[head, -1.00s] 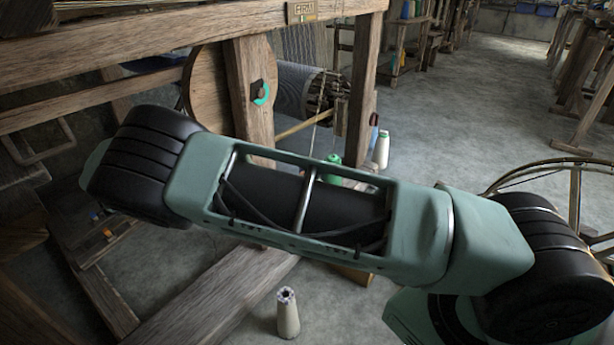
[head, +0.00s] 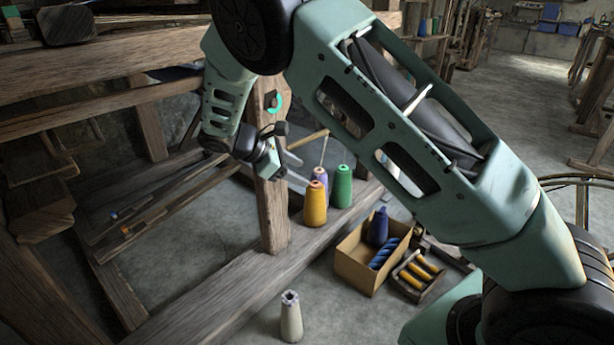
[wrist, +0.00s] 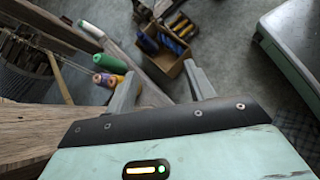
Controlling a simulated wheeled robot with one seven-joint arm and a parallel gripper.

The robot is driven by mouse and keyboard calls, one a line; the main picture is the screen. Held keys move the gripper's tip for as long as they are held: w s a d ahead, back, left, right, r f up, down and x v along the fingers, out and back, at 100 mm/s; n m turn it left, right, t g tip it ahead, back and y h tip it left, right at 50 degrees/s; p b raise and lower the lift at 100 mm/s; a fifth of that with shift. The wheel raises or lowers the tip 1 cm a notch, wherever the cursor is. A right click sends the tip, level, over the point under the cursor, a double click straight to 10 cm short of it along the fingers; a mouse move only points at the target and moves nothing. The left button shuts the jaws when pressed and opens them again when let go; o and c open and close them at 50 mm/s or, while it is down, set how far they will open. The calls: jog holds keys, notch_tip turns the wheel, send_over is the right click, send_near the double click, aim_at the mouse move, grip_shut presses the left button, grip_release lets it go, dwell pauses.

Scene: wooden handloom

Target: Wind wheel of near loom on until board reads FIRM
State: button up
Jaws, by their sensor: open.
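The near loom's wooden post (head: 272,205) carries a teal crescent mark (head: 278,103). The wooden wheel behind this post and the small board on the top beam are hidden by my arm in the head view. No board reading can be seen now. My gripper (head: 298,172) is open and empty, just right of the post and above the lower beam. A pale wooden rod (head: 307,138) shows just above the fingers. In the wrist view, both fingers of my gripper (wrist: 163,90) are spread with nothing between them, and wood (wrist: 30,125) fills the left side close by.
Yellow (head: 316,205), purple and green (head: 342,187) cones stand on the lower beam (head: 215,285). A cardboard box (head: 355,268) with blue yarn and a tray of yellow spools (head: 420,272) lie right.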

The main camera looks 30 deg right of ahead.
jog(key=shift+s+d+m+y, duration=0.25)
jog(key=shift+s+m+y, duration=0.25)
jog(key=shift+s, duration=0.3)
jog(key=shift+s+d+m+y, duration=0.25)
jog(key=shift+s+m+y, duration=0.15)
jog(key=shift+s+y, duration=0.3)
